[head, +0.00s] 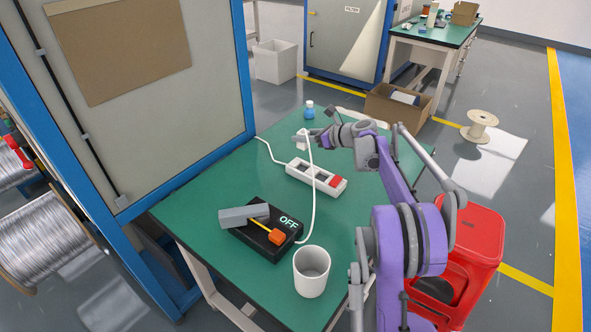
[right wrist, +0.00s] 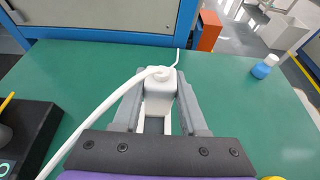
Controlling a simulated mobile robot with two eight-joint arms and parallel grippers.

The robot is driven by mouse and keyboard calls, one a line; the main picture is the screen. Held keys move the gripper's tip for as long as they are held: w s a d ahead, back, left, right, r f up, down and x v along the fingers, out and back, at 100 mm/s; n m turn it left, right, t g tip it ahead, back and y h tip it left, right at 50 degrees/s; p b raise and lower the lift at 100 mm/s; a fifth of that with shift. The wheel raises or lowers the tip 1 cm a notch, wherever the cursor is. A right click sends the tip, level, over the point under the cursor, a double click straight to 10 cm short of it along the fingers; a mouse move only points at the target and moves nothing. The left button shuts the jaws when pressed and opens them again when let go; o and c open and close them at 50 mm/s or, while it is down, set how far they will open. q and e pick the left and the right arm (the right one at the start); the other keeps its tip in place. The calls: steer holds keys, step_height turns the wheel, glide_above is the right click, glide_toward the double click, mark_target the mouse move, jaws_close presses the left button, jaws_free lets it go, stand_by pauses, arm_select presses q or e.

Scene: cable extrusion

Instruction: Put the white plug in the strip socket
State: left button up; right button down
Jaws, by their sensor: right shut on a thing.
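My right gripper (head: 309,138) is shut on the white plug (head: 301,143) and holds it above the far part of the green table. In the right wrist view the plug (right wrist: 158,97) sits between the two grey fingers, and its white cable (right wrist: 105,108) runs off to the lower left. The strip socket (head: 299,168) lies on the table, nearer than the plug in the head view. It is white with dark outlet recesses and a red switch at its right end. The plug is apart from it. My left gripper is not in view.
A black switch box (head: 259,240) marked OFF, with an orange-tipped lever and a grey block, stands at the near left. A white cup (head: 311,272) is at the near edge. A blue bottle (head: 309,113) stands at the far edge. The green table (head: 190,207) is bare at left.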

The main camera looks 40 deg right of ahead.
step_height(320, 180, down, 10)
steer(key=shift+w+r+b, duration=0.1)
steer(key=shift+b, duration=0.65)
steer(key=shift+f, duration=0.2)
steer(key=shift+c, duration=2.2)
jaws_free()
steer(key=shift+r, duration=0.15)
steer(key=shift+s+r, duration=0.2)
steer(key=p+v, duration=0.1)
steer(key=v, duration=1)
steer(key=shift+s+d+r, duration=0.1)
steer(key=shift+s, duration=0.2)
